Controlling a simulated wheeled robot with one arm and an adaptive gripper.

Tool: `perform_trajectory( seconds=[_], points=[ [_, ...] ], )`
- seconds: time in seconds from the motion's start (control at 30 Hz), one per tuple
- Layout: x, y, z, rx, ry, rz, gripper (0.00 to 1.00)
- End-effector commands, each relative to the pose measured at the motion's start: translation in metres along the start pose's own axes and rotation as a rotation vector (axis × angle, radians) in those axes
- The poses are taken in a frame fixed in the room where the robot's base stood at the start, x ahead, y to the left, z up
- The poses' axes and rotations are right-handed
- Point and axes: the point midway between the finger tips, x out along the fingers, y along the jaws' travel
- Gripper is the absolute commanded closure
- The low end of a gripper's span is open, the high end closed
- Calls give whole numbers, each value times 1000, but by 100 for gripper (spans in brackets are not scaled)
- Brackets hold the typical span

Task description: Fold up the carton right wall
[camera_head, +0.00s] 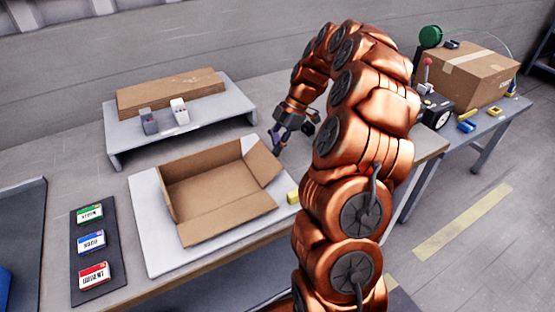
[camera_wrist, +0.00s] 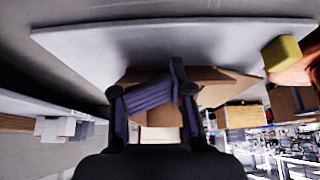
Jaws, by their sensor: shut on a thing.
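The brown carton (camera_head: 215,188) stands open on a white board (camera_head: 150,225). My gripper (camera_head: 281,133) is at the back right of the carton, at the far end of that wall. In the wrist view my gripper (camera_wrist: 158,92) has its dark purple fingers drawn in against the brown cardboard (camera_wrist: 222,92), shut on the right wall. The exact contact is hidden by the fingers.
A yellow block (camera_head: 293,197) lies by the board's right edge. Behind stands a low white shelf (camera_head: 215,112) with a flat brown box (camera_head: 170,92) and small grey holders (camera_head: 165,118). A dark mat with labels (camera_head: 97,252) lies left. A closed box (camera_head: 468,75) stands on the right table.

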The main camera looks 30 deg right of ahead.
Motion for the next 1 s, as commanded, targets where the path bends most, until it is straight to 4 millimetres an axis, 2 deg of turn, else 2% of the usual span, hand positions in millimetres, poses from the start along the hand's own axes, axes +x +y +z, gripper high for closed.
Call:
perform_trajectory(
  seconds=[0.23,0.67,1.0],
  points=[
    [-3,0,-8,-1,0,0,100],
    [-4,0,-10,-1,0,0,100],
    [-5,0,-23,-3,0,1,100]
  ],
)
